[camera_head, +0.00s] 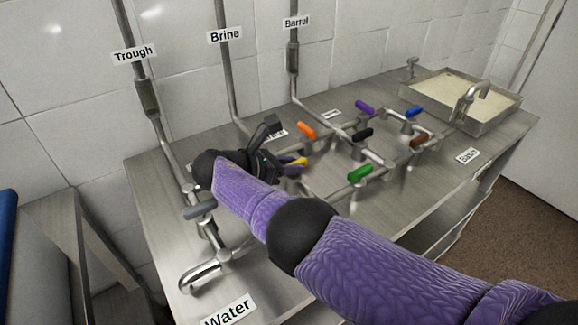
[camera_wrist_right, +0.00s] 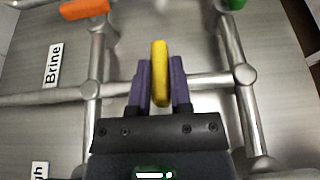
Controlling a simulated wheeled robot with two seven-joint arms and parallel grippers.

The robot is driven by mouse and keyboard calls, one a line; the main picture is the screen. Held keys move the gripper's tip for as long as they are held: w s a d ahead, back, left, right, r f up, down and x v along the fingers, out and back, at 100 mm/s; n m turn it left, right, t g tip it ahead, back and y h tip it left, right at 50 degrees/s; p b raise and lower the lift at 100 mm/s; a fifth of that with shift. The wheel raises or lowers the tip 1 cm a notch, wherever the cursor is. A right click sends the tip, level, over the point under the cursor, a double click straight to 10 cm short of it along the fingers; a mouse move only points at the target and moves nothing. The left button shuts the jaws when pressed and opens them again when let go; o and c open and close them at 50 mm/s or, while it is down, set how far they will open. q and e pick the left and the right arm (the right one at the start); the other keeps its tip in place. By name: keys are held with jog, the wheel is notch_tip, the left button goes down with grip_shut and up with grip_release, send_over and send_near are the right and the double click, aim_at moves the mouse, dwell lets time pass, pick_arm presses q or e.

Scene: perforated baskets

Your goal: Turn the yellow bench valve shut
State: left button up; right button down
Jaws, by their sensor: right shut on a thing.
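The yellow bench valve (camera_wrist_right: 160,70) has a yellow lever handle over a steel pipe on the bench. The valve body under the handle is hidden. My left gripper is not in view.
Orange (camera_head: 306,130), green (camera_head: 360,174), purple (camera_head: 365,107), black (camera_head: 362,134), blue (camera_head: 413,111), brown (camera_head: 421,141) and grey (camera_head: 200,209) handles stand on nearby pipes. A sink basin (camera_head: 509,107) is at the bench's far right. Upright pipes labelled Trough, Brine and Barrel run up the tiled wall.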

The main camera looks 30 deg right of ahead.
jog(key=c, duration=0.6)
grip_release()
jog(key=shift+c, duration=0.2)
jog(key=shift+o, duration=0.5)
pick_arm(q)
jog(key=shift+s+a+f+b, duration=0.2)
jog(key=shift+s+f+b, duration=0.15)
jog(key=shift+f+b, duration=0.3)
pick_arm(e)
jog(key=v, duration=1)
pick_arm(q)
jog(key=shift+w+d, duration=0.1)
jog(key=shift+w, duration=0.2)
pick_arm(e)
jog(key=shift+d, duration=0.1)
